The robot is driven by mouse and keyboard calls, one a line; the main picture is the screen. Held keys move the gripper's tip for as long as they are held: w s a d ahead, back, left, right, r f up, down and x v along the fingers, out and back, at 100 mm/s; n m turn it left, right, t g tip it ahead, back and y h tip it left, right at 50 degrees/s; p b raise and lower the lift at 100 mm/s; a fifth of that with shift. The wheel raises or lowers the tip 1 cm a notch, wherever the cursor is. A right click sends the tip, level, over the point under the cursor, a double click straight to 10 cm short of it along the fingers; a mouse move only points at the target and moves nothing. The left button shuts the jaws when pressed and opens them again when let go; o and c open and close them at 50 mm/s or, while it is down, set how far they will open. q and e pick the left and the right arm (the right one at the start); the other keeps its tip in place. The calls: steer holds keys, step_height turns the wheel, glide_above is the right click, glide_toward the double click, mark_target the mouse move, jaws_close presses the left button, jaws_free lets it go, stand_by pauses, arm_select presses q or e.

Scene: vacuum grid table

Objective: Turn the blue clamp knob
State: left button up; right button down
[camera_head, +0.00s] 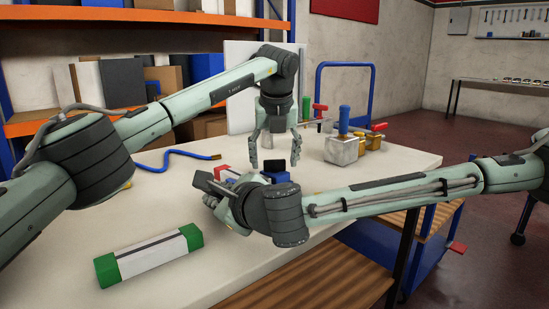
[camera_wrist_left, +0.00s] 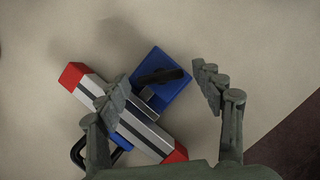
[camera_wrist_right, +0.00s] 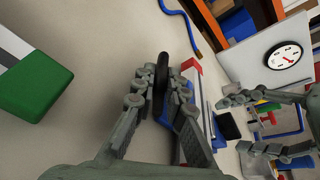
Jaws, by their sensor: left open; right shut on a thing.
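A blue clamp (camera_head: 283,188) sits on the pale table beside a silver bar with red ends (camera_wrist_left: 98,95). In the left wrist view, a blue block (camera_wrist_left: 177,93) carries a black knob (camera_wrist_left: 162,76); the knob also shows in the head view (camera_head: 275,167). My left gripper (camera_head: 274,161) points down, open, above this block; I cannot tell whether it touches the knob. My right gripper (camera_wrist_right: 160,85) is shut on a black handle (camera_wrist_right: 162,68) on the clamp's other side, where another blue part (camera_wrist_left: 122,143) shows. My right wrist hides part of the clamp in the head view.
A bar with green ends (camera_head: 150,253) lies at the front left of the table. A blue hose (camera_head: 178,155) lies behind. Metal blocks with coloured handles (camera_head: 341,150) stand at the back right. A white panel (camera_head: 238,90) stands behind my left gripper.

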arm_select(q)
steer(key=c, duration=1.2)
steer(key=shift+o, duration=0.2)
steer(key=shift+a, duration=0.1)
steer(key=m+h, duration=0.1)
steer(key=m, duration=0.2)
steer(key=shift+a, duration=0.1)
steer(key=m+h, duration=0.1)
steer(key=m, duration=0.2)
steer(key=shift+m+g+h, duration=0.4)
steer(key=m+g+h, duration=0.1)
steer(key=m, duration=0.2)
steer(key=m+g, duration=0.1)
steer(key=m, duration=0.2)
steer(key=shift+w+a+m+h, duration=0.1)
steer(key=shift+w+m+h, duration=0.1)
steer(key=shift+m+h, duration=0.2)
